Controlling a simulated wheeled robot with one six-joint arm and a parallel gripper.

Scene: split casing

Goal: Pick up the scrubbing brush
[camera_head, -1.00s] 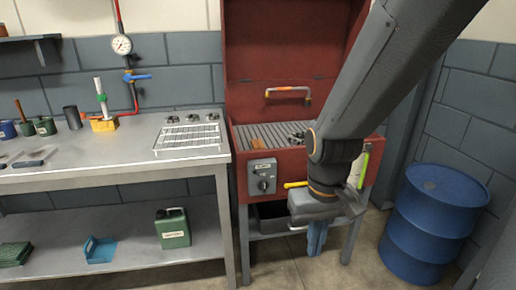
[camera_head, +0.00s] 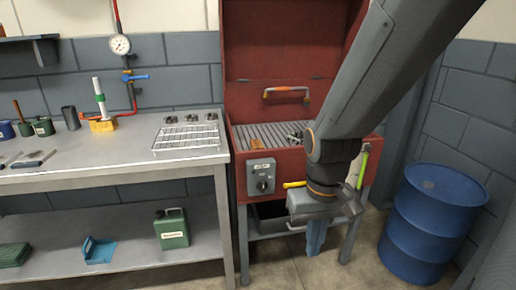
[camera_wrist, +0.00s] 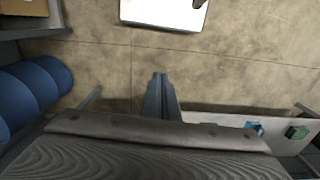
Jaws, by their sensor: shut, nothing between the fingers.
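A small orange-brown block (camera_head: 257,143), which looks like the scrubbing brush, lies on the slatted floor of the open red washer cabinet (camera_head: 285,164), near its front left. It is too small to make out bristles. My gripper (camera_head: 316,240) hangs in front of the cabinet, below its basin rim, with its blue fingers pointing down. The fingers are shut and empty, apart from the block. In the wrist view the closed fingers (camera_wrist: 160,84) point over bare floor, and the block does not show there. My arm hides the right part of the basin.
The raised red lid (camera_head: 290,45) with its handle stands behind the basin. A steel workbench (camera_head: 110,170) with a wire rack (camera_head: 187,137) stands on the left. A blue drum (camera_head: 438,225) stands on the right. A yellow handle (camera_head: 295,185) sticks out at the cabinet front.

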